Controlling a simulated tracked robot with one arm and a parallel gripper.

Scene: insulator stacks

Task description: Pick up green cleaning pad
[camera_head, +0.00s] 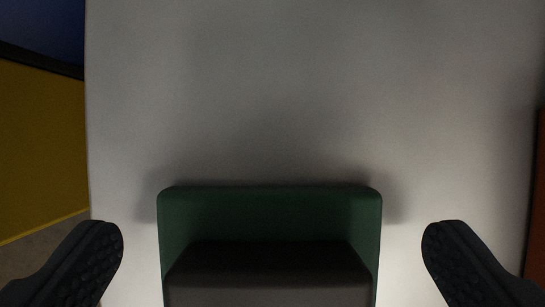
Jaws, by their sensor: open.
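The green cleaning pad (270,213) lies at the bottom middle of the head camera view, on a pale grey surface (300,90). It is dark green with rounded corners, and a dark grey block-like part (268,272) sits within its green edges. Its lower end is cut off by the frame. My gripper (272,245) is open, with one black textured finger on each side of the pad. A clear gap shows between each finger and the pad. Nothing is between the fingertips but the pad; I cannot tell their exact height relative to it.
A yellow panel (40,150) with a dark edge stands at the left, beyond the pale surface's left edge. A dark blue area (45,25) is above it. An orange-brown thing (539,200) shows at the right edge. The pale surface above the pad is clear.

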